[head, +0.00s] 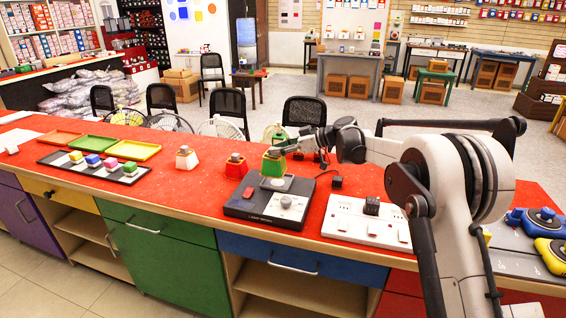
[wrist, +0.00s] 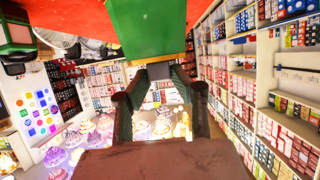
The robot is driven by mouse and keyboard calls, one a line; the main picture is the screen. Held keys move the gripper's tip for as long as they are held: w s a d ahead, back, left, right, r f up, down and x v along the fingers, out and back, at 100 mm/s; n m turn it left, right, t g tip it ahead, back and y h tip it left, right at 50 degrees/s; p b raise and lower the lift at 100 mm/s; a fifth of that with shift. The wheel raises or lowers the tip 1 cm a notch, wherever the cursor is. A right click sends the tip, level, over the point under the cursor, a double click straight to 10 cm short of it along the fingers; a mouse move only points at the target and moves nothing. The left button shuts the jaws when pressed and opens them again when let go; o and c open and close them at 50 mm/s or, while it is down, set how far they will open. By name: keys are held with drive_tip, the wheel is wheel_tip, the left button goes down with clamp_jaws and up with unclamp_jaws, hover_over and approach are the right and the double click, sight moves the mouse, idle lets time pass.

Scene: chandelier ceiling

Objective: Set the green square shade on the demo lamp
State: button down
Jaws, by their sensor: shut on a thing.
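The green square shade (head: 273,165) has tapered sides and a dark top. My gripper (head: 284,149) is shut on its top part, coming from the right. The shade also fills the upper middle of the wrist view (wrist: 150,32), beyond my fingers (wrist: 160,100). A dark base with a grey panel and a dial (head: 285,204), which looks like the demo lamp, lies on the red counter. The shade is over or just behind its back edge, close to the square pale plate (head: 276,184). I cannot tell whether they touch.
A tray of coloured blocks (head: 92,168) lies farther left. A white panel (head: 366,222) and small dark parts (head: 336,182) lie right of the base.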

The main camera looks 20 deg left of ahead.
sight(284, 160)
drive_tip(key=shift+w+d+f, duration=0.4)
drive_tip(key=shift+w+d, duration=0.1)
drive_tip(key=shift+f, duration=2)
drive_tip(key=shift+f, duration=0.15)
drive_tip(key=c, duration=1.5)
unclamp_jaws()
drive_tip(key=shift+o, duration=0.2)
